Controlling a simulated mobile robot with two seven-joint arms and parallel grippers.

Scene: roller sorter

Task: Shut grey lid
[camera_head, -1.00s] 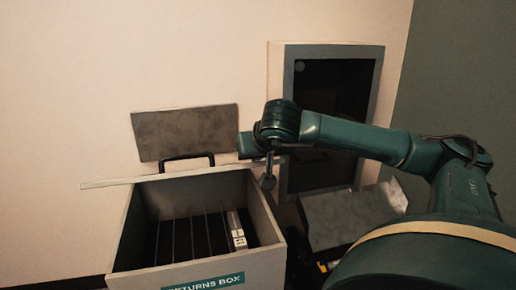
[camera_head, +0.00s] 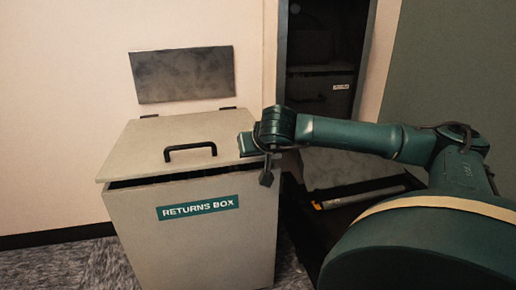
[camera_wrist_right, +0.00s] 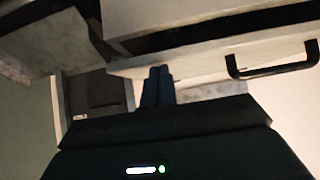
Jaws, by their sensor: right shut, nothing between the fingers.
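The grey lid (camera_head: 185,135) lies over the returns box (camera_head: 192,245), nearly flat, with its black handle (camera_head: 190,151) on top. A dark gap shows between the lid's front edge and the box rim. My right gripper (camera_head: 244,145) is shut and empty at the lid's right edge; whether it touches the lid cannot be told. In the right wrist view its closed fingers (camera_wrist_right: 158,72) overlap the pale lid edge (camera_wrist_right: 205,57), with the handle (camera_wrist_right: 272,68) to the right. My left gripper is not in view.
A grey plate (camera_head: 182,75) is on the wall behind the box. A dark opening (camera_head: 325,70) in the wall lies behind my right arm. A dark tray-like area with a yellow-ended bar (camera_head: 350,198) is right of the box. Floor at left is clear.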

